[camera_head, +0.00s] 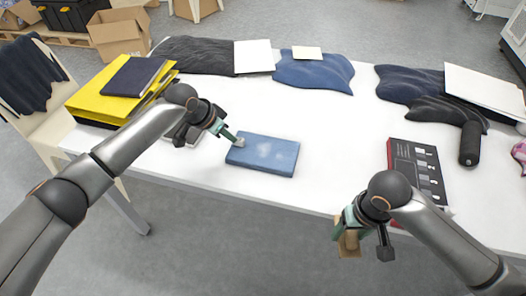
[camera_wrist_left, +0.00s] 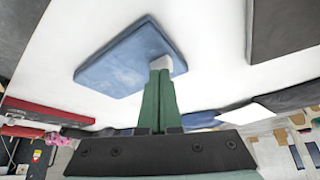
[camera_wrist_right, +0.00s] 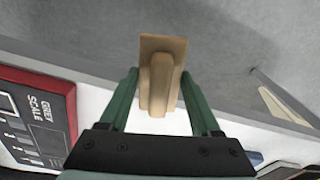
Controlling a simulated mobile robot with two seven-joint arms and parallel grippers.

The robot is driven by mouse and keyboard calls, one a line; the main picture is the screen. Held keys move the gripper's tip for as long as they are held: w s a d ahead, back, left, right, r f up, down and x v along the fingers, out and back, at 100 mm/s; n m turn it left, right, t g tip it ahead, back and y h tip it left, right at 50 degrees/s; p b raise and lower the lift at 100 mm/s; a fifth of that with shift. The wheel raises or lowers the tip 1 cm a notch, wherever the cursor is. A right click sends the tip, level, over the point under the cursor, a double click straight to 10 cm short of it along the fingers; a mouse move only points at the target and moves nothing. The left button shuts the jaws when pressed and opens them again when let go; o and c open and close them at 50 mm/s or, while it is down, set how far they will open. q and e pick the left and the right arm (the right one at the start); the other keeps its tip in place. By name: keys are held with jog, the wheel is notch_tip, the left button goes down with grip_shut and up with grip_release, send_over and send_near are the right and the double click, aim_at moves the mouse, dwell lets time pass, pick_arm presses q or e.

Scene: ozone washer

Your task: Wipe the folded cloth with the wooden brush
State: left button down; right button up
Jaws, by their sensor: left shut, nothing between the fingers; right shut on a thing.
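The folded cloth (camera_head: 263,156) is a flat blue rectangle with pale patches on top, lying near the front edge of the white table. My left gripper (camera_head: 238,141) is shut and empty, its tips at the cloth's left back corner. In the left wrist view the tips (camera_wrist_left: 160,66) overlap the edge of the cloth (camera_wrist_left: 115,62); I cannot tell how firmly they touch. My right gripper (camera_head: 350,222) is shut on the wooden brush (camera_wrist_right: 160,78), with the handle between its fingers. The brush also shows in the head view (camera_head: 348,244), in front of the table edge.
A grey scale box (camera_head: 412,168) with a red edge lies on the table to the right. A dark rolled item (camera_head: 469,146) and dark garments lie beyond it. Yellow binders (camera_head: 105,98) are at the left. White table surface is free between the cloth and the box.

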pick_arm(q)
jog(key=shift+f+b, duration=0.3)
jog(key=shift+f, duration=0.55)
pick_arm(e)
jog(key=shift+f, duration=0.3)
